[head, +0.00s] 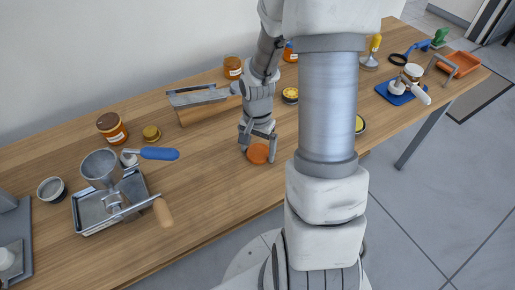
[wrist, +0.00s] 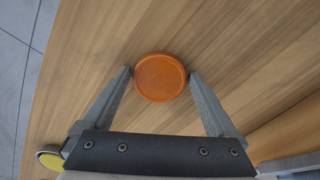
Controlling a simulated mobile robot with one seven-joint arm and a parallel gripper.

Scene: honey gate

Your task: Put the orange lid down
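The orange lid (head: 258,154) is a flat round disc at the wooden table's surface, near the middle of the front part.
Left on the table (head: 200,200) stand a metal tray (head: 90,213), a funnel-like cup (head: 101,167) with a blue-handled tool (head: 158,154), and a jar (head: 112,130). A blue mat (head: 390,94) lies right. Wood around the lid is clear.

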